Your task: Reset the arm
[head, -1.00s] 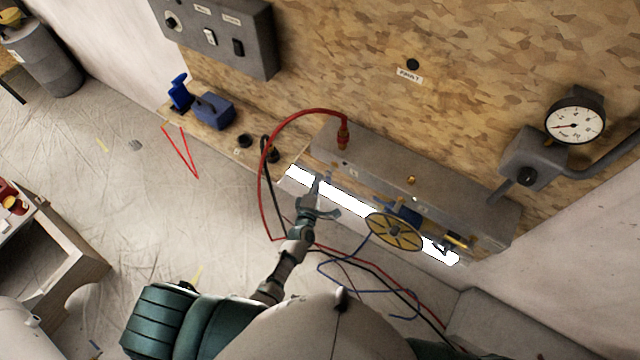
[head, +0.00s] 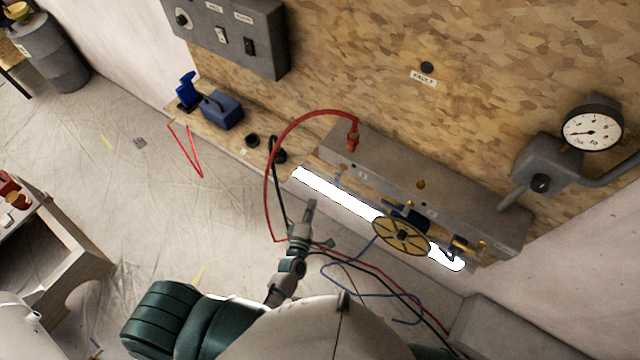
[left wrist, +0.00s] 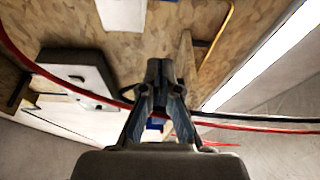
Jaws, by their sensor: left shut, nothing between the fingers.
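My left gripper (head: 311,222) is in front of the wooden wall board, below the bright light strip (head: 335,194). In the left wrist view the left gripper (left wrist: 158,72) has its fingertips together with nothing between them. A red cable (head: 267,180) and a black cable (head: 276,185) hang close to its left in the head view. In the left wrist view the red cable (left wrist: 60,82) passes beyond the fingers. My right gripper is not in view.
A yellow wheel (head: 401,236) and a grey metal box (head: 440,195) are right of the gripper. A pressure gauge (head: 591,128) is at far right. A blue vise-like tool (head: 221,110) sits on the ledge. Open floor (head: 150,210) lies to the left.

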